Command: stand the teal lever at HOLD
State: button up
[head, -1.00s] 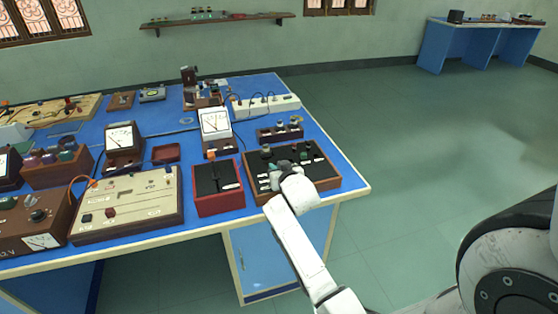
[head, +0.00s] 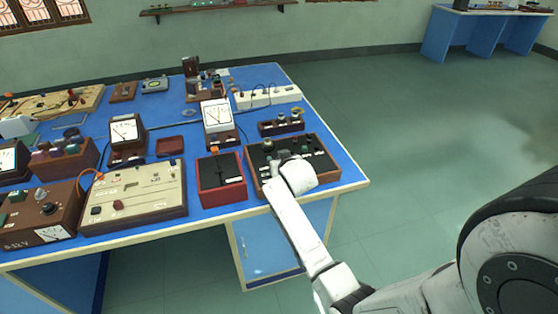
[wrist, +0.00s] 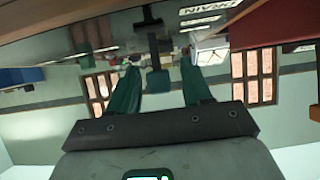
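The teal lever (wrist: 158,82) shows in the wrist view as a small dark teal paddle on a dark stem. My gripper (wrist: 160,68) has its two green fingers open, one on each side of the paddle, with gaps visible on both sides. In the head view my gripper (head: 276,168) is at the left front part of a wooden box with a black panel (head: 318,170); the lever cannot be made out there. No HOLD label can be read.
A red box (head: 221,196) with a black top stands just left of the panel box. A beige panel unit (head: 150,205) and a white-faced meter (head: 216,113) stand on the blue table (head: 345,180). The floor to the right is clear.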

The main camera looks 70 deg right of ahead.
jog(key=v, duration=1)
jog(key=shift+s+a+r, duration=0.2)
jog(key=shift+a+r, duration=0.05)
jog(key=shift+a, duration=0.05)
dwell(0.4)
jog(key=s+a+f+n+g+y, duration=0.1)
jog(key=a+f+n+y, duration=0.2)
jog(key=a, duration=0.6)
jog(key=s+a+f+n+g+y, duration=0.25)
jog(key=a+f, duration=0.35)
jog(key=a, duration=0.4)
jog(key=s+a+f+n+g+y, duration=0.2)
jog(key=s+a+n+g+y, duration=0.1)
jog(key=s+a, duration=0.6)
jog(key=shift+s+a+n+g+y, duration=0.3)
jog(key=shift+a+n+g+y, duration=0.05)
jog(key=shift+a, duration=0.7)
